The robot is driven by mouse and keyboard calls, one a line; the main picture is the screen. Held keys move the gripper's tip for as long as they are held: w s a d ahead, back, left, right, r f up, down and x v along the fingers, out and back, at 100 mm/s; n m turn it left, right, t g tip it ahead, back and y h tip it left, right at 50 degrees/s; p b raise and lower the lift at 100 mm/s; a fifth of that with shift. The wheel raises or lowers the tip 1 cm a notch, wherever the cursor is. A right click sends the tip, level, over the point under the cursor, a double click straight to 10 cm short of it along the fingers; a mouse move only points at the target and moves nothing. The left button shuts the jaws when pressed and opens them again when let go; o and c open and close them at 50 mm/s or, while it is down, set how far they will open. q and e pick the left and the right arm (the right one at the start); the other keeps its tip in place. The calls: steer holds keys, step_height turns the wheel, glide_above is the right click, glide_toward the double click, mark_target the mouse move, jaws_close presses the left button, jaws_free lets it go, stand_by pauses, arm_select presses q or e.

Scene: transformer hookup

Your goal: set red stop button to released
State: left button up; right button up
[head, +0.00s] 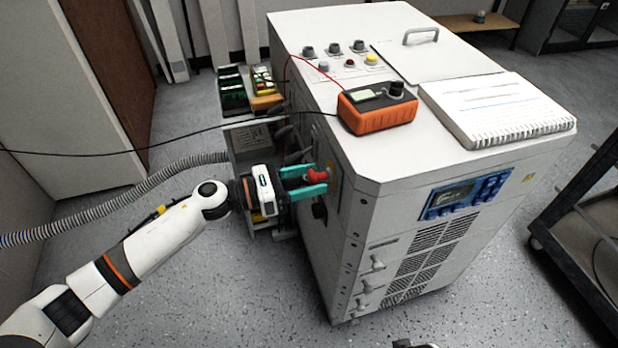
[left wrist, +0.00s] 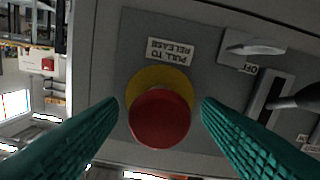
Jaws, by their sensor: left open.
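The red stop button (head: 318,175) sticks out from the left side of the white cabinet (head: 345,230). In the left wrist view the red button (left wrist: 160,118) has a round red head on a yellow ring (left wrist: 160,80), with a "PULL TO RELEASE" label (left wrist: 170,51) beside it. My left gripper (head: 315,183) is open, with its green fingers pointing at the cabinet side. In the left wrist view the fingers (left wrist: 160,125) stand on either side of the red head, with gaps showing between them and it.
An orange meter (head: 377,108) and a spiral notebook (head: 495,108) lie on the cabinet top. A lever switch marked OFF (left wrist: 285,95) sits beside the button. A grey ribbed hose (head: 120,194) and a black cable run on the left. A dark cart (head: 580,215) stands at right.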

arm_select(q)
steer(key=b+v, duration=0.1)
steer(key=v, duration=1)
steer(key=shift+a, duration=0.3)
arm_select(e)
steer(key=r, duration=0.2)
steer(key=w+r, duration=0.1)
steer(key=shift+r, duration=0.35)
arm_select(q)
steer(key=shift+s, duration=0.1)
arm_select(e)
steer(key=shift+s, duration=0.1)
